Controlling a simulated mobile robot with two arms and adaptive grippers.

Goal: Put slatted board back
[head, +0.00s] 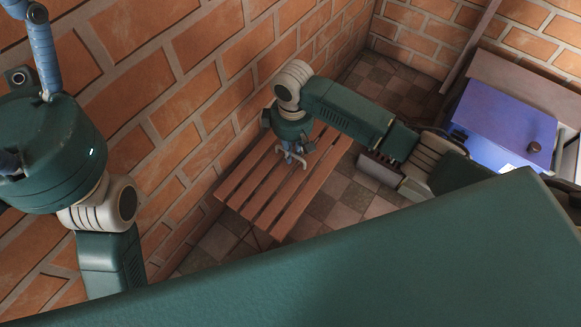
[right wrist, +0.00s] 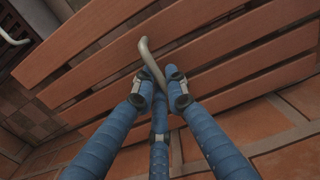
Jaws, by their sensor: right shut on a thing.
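The slatted board (head: 312,188) is a panel of several parallel reddish-brown slats, beside the brick wall in the head view. Its slats also fill much of the right wrist view (right wrist: 95,42). A curved grey handle (right wrist: 148,55) stands out from it. My right gripper (head: 292,158) is over the board and shut on this handle, with its blue fingers around it. Whether the board rests on something or hangs free cannot be told. My left gripper (head: 42,50) shows only in part at the top left, its blue finger apart from the board; its tips are cut off.
A brick wall (head: 215,65) runs close along the board's left side. A blue-purple box (head: 500,118) with a dark knob stands at the right. The checkered tile floor (head: 345,205) shows around the board. Another pale handle (right wrist: 12,38) shows at the wrist view's upper left.

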